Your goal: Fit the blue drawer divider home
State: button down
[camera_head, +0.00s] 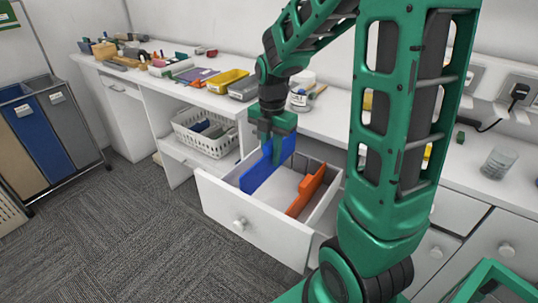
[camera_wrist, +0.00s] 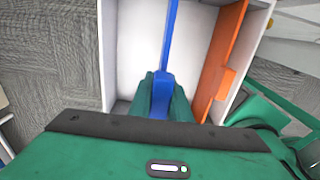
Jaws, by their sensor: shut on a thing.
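The blue drawer divider (camera_head: 256,175) is upright in the open white drawer (camera_head: 238,217), its top edge above the drawer's rim. In the wrist view the blue divider (camera_wrist: 169,38) runs lengthwise, left of the orange divider (camera_wrist: 221,55) and roughly in line with it. My gripper (camera_head: 277,157) is shut on the blue divider from above; in the wrist view the fingers (camera_wrist: 164,97) pinch a thicker blue part. The divider's lower edge and any slots are hidden, so I cannot tell if it touches the drawer floor.
The orange divider (camera_head: 307,190) stands in the drawer's right part. The white counter above holds a yellow tray (camera_head: 228,81) and other items. A white basket (camera_head: 205,133) sits on a shelf left of the drawer. Grey carpet in front is clear.

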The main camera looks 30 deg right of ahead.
aim_at(271, 174)
jog(key=shift+f, duration=4.25)
dwell(0.3)
jog(key=c, duration=1.6)
grip_release()
jog(key=shift+o, duration=0.2)
notch_tip(271, 174, up, 11)
jog(key=shift+f, duration=0.15)
jog(key=s+d+r+m, duration=0.1)
jog(key=s+m, duration=0.3)
jog(key=s+d+r+m, duration=0.1)
jog(key=s+m, duration=0.2)
jog(key=m, duration=0.2)
jog(key=s+d+r+m, duration=0.1)
jog(key=s+m, duration=0.3)
jog(key=m, duration=0.1)
jog(key=shift+s+d+r, duration=0.2)
jog(key=shift+s+d, duration=0.05)
jog(key=shift+s, duration=0.05)
jog(key=s+m, duration=1.1)
jog(key=m, duration=0.3)
jog(key=shift+s+d+m, duration=0.15)
jog(key=shift+s+m, duration=0.05)
jog(key=shift+m, duration=0.2)
